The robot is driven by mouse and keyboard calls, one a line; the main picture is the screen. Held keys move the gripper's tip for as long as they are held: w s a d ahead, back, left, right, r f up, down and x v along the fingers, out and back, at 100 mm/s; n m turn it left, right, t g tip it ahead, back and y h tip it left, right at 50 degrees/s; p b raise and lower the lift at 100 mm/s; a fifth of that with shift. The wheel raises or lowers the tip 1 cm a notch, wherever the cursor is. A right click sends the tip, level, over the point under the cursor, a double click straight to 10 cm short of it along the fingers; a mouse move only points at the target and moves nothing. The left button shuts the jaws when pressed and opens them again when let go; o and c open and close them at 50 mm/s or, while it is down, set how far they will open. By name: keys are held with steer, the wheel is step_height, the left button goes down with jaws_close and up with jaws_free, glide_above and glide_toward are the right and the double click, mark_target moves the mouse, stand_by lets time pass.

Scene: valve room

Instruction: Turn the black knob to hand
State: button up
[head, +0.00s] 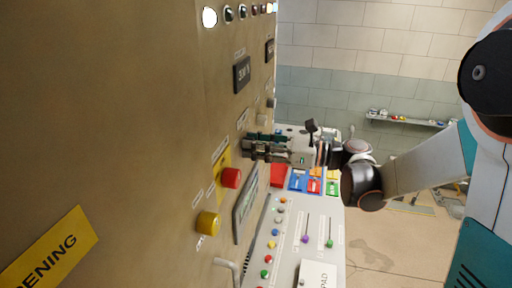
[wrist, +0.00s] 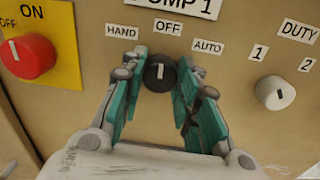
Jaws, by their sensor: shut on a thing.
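The black knob (wrist: 160,73) sits on the beige panel under the PUMP 1 plate, in the wrist view. Its white mark points up toward the OFF label (wrist: 168,28). The HAND label (wrist: 122,31) is to its upper left and the AUTO label (wrist: 207,47) to its upper right. My gripper (wrist: 161,84) is shut on the knob, with one teal finger on its left side and one on its right. In the head view my gripper (head: 266,147) reaches the panel from the right, and the knob is hidden there.
In the wrist view a red knob (wrist: 28,56) is to the left and a white DUTY selector (wrist: 276,93) to the right. In the head view red (head: 231,178) and yellow (head: 207,223) buttons stick out below my gripper. A control desk (head: 302,230) stands behind.

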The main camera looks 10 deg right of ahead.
steer(key=shift+n+b, duration=1.8)
steer(key=shift+n, duration=2.1)
steer(key=o, duration=1.1)
steer(key=shift+c, duration=0.2)
steer(key=v, duration=1.2)
steer(key=shift+r, duration=0.15)
